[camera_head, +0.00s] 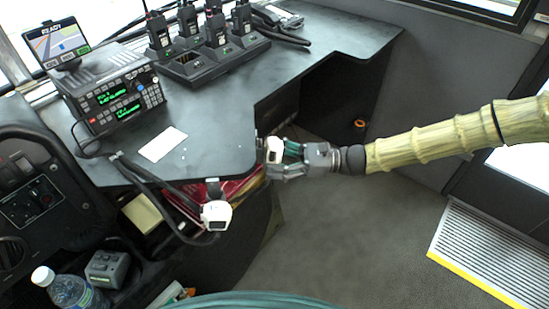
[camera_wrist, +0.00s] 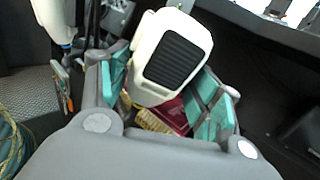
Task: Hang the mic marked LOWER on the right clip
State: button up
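A white hand mic (camera_head: 274,147) with a dark ribbed grille is in my gripper (camera_head: 283,160), at the desk's front right corner. In the wrist view the mic (camera_wrist: 172,55) sits tilted between the teal finger pads of my gripper (camera_wrist: 165,95), which look closed on its sides. A second white mic (camera_head: 215,214) hangs below the desk's front edge, left of my gripper, by a dark clip (camera_head: 212,187). A white shape at the wrist view's upper left (camera_wrist: 53,18) looks like this second mic. No marking is readable on either mic. The right clip is not clearly visible.
A radio (camera_head: 118,97) with green displays, a white card (camera_head: 163,144) and a charger with several handhelds (camera_head: 207,62) stand on the desk (camera_head: 225,125). Black cables run below the desk edge. A bottle (camera_head: 68,288) is at lower left. The floor (camera_head: 340,245) is clear.

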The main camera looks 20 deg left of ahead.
jog(key=shift+o, duration=0.2)
jog(key=v, duration=1.2)
jog(key=s+d+f+n+h, duration=0.1)
jog(key=s+d+f+h, duration=0.15)
jog(key=s+f, duration=0.5)
jog(key=s+d+f+n+h, duration=0.15)
jog(key=s+f+h, duration=0.3)
jog(key=f, duration=0.55)
jog(key=s+d+f+n+h, duration=0.1)
jog(key=s+d+f+h, duration=0.2)
jog(key=s+f, duration=0.4)
jog(key=s+d+f+n+t+h, duration=0.2)
jog(key=s+d+f+n+h, duration=0.25)
jog(key=s+d+f, duration=0.6)
jog(key=s+d+r+n+t+h, duration=0.15)
jog(key=d+n+t+h, duration=0.35)
jog(key=d, duration=0.7)
notch_tip(320, 180, up, 20)
jog(key=g+y+p, duration=0.1)
jog(key=y+p, duration=0.1)
jog(key=p, duration=1.8)
jog(key=shift+w+r+n, duration=0.15)
jog(key=shift+n, duration=0.15)
